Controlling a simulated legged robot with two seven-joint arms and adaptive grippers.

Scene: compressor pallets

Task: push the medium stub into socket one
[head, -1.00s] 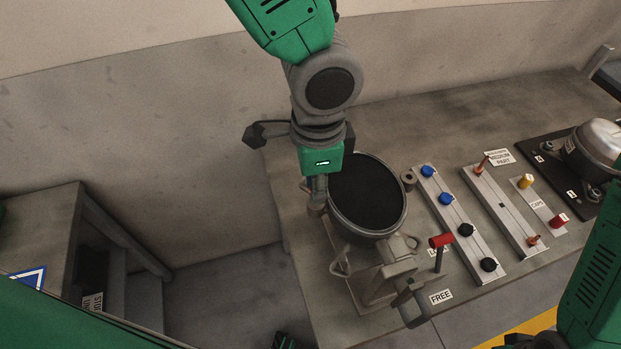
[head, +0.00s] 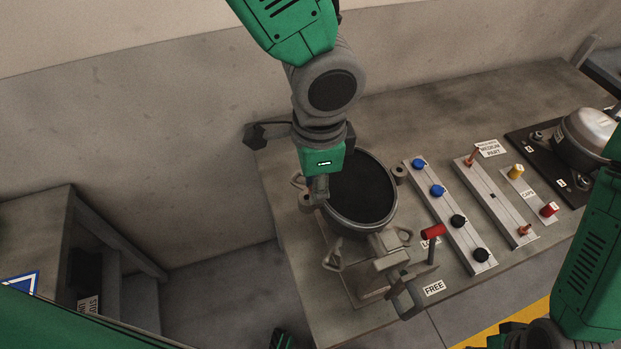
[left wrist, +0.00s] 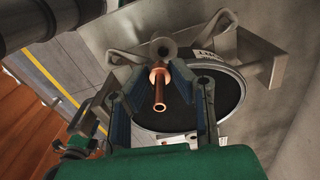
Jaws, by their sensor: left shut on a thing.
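A copper stub (left wrist: 159,88) with a wider collar shows between the blue-padded fingers of my left gripper (left wrist: 162,98) in the left wrist view. The gripper is shut on it. A grey ring-shaped socket (left wrist: 163,49) lies just beyond the stub, in line with it; I cannot tell whether the stub's far end is inside. In the head view my left gripper (head: 318,190) points down at the left rim of the dark round vessel (head: 362,195). There a grey ring (head: 305,199) shows beside it, and the fingers hide the stub. No socket number is readable.
To the right are a rail with blue and black knobs (head: 448,205), a rail with copper stubs (head: 493,197), coloured caps (head: 516,171) and a silver compressor (head: 592,138).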

